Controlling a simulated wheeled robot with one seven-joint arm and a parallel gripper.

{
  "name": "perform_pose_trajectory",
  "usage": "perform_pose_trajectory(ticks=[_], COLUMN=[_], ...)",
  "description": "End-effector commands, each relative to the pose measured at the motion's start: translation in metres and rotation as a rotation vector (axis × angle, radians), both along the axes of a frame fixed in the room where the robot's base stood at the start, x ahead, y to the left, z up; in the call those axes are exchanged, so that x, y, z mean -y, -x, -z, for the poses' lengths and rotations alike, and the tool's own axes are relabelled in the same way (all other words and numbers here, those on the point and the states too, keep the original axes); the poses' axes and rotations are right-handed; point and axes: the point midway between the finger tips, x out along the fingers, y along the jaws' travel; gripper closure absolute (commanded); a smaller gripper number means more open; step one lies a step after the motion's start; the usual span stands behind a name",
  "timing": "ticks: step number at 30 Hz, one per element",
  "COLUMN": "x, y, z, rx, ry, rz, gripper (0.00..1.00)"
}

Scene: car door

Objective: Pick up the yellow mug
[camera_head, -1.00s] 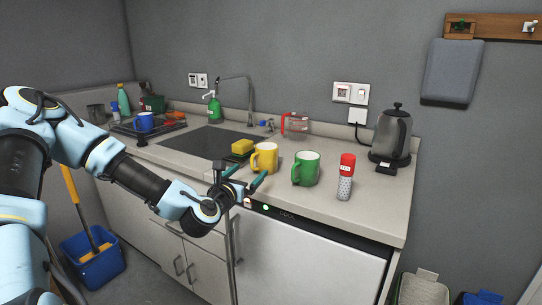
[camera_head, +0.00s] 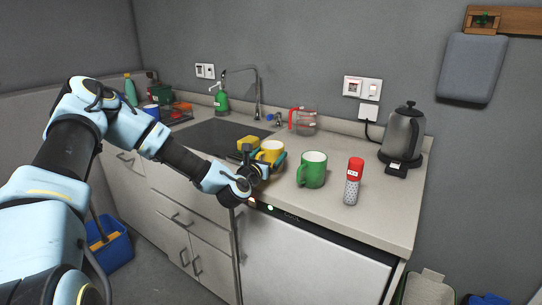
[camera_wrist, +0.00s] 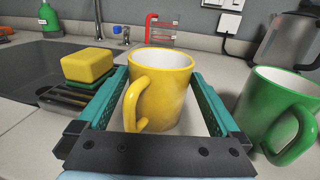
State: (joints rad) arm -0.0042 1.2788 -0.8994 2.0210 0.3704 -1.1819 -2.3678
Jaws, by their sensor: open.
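The yellow mug (camera_head: 270,151) stands upright on the counter near the sink, and its inside is white. In the wrist view the yellow mug (camera_wrist: 163,90) is between the two teal fingers of my open gripper (camera_wrist: 165,92), with its handle toward the wrist on the left side. A gap shows between the mug and each finger, widest on the right. In the head view my gripper (camera_head: 266,164) reaches around the mug at counter level and partly hides its lower part.
A green mug (camera_head: 312,169) stands close to the right. A red-capped shaker (camera_head: 353,182) and a kettle (camera_head: 402,137) are farther right. A yellow-green sponge (camera_wrist: 87,66) lies left of my gripper, by the sink (camera_head: 222,136). A measuring jug (camera_head: 303,121) is behind.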

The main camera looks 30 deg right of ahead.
Motion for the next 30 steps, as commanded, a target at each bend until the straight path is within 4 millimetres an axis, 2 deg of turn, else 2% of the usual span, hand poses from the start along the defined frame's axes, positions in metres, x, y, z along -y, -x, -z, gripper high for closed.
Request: perform_pose_trajectory(ticks=[5,13,30], x=[0.0145,0.0158,0.0156], y=[-0.0118,-0.0132,-0.0132], z=[-0.0014,0.0003,-0.0001], rx=[0.0,0.0,0.0], ry=[0.0,0.0,0.0], rz=[0.0,0.0,0.0], gripper=[0.0,0.01,0.65])
